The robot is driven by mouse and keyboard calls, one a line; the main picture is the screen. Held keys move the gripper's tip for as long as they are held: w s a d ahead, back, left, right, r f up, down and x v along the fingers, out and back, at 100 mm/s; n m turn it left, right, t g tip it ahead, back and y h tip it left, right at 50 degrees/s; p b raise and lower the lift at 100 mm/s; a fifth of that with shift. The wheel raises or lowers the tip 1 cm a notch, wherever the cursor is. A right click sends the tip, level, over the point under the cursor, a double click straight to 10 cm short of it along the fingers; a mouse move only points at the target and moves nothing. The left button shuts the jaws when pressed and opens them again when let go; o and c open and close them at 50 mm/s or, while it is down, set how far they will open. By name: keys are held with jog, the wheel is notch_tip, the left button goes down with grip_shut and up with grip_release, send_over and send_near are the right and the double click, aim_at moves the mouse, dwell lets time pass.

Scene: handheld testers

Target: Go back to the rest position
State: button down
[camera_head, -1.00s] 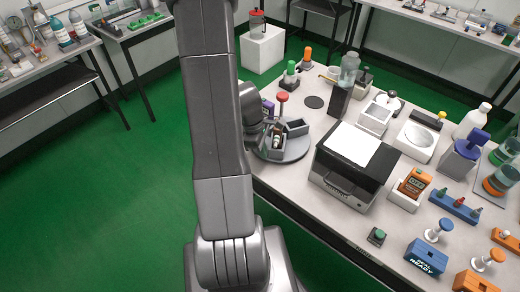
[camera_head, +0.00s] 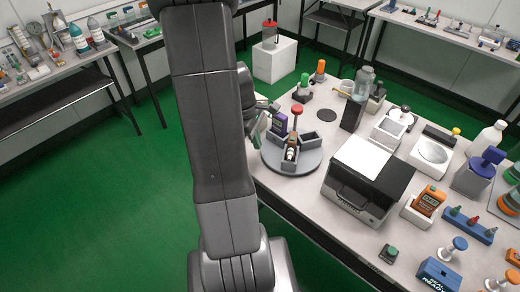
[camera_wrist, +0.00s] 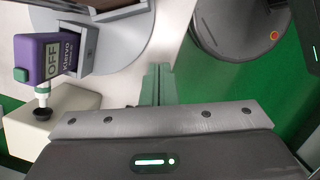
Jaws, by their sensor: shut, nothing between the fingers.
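My gripper (camera_wrist: 158,85) is shut and empty; its two greenish fingers are together in the middle of the wrist view. In the head view, my arm hides part of it, and it is just left of the grey round turntable (camera_head: 279,168). The turntable sits at the table's left end. The purple tester also shows at the left of the wrist view (camera_wrist: 58,57), reading "OFF". My fingers appear apart from the turntable.
A black and white printer-like box (camera_head: 363,185) stands right of the turntable. Behind are a clear bottle (camera_head: 363,82), green-topped (camera_head: 304,82) and orange-topped (camera_head: 319,68) items. Bottles and devices crowd the table's right. Green floor (camera_head: 90,220) is open at left.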

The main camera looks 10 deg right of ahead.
aim_at(274, 168)
jog(key=shift+a+r, duration=0.1)
jog(key=shift+r, duration=0.4)
jog(key=x, duration=1)
jog(key=shift+w, duration=0.1)
jog(key=d, duration=0.2)
jog(key=s+d, duration=0.1)
jog(key=d, duration=0.1)
jog(key=shift+s, duration=0.2)
jog(key=shift+w+a+r, duration=0.15)
jog(key=shift+w+a, duration=0.45)
